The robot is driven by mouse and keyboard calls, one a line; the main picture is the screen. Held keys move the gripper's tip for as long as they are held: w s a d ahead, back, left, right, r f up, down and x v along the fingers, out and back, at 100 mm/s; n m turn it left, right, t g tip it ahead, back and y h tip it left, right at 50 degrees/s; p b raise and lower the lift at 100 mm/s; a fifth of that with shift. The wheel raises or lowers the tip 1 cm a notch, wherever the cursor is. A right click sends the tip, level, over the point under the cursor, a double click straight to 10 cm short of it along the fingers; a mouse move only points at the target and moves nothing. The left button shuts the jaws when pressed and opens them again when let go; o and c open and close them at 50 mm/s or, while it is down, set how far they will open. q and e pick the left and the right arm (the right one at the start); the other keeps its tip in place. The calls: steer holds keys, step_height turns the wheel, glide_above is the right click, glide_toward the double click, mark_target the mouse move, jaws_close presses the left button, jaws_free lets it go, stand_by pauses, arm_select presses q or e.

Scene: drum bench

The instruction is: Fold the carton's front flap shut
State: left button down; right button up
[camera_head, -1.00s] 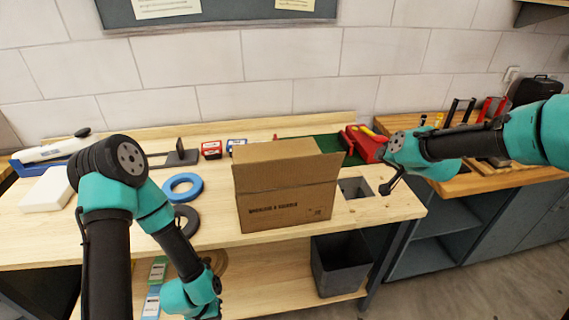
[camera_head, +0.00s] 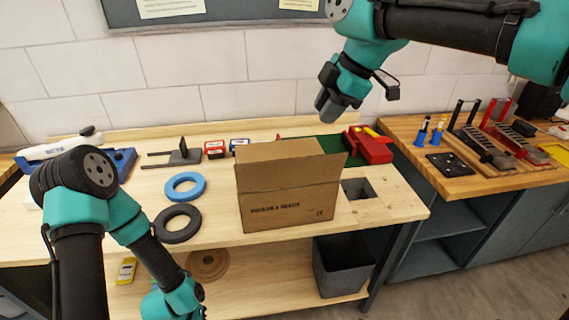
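The brown cardboard carton (camera_head: 285,212) stands on the wooden bench, printed side facing me. Its front flap (camera_head: 290,174) stands up from the front top edge, its right corner sticking out past the box side. Behind it, the brown top panel (camera_head: 278,150) looks flat and closed. My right gripper (camera_head: 328,108) hangs above and behind the carton's right part in the picture, apart from it. Its fingers look together, with nothing between them. My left arm reaches down at the lower left, left of the carton; its gripper is beyond the lower picture edge.
A blue ring (camera_head: 185,186) and a dark ring (camera_head: 178,223) lie left of the carton. A grey bin (camera_head: 342,267) stands below. Bare bench lies right of the opening.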

mark_target(291, 162)
stand_by(0.4)
steer(key=x, duration=1.7)
steer(key=shift+f, duration=0.2)
steer(key=shift+c, duration=0.3)
jaws_close()
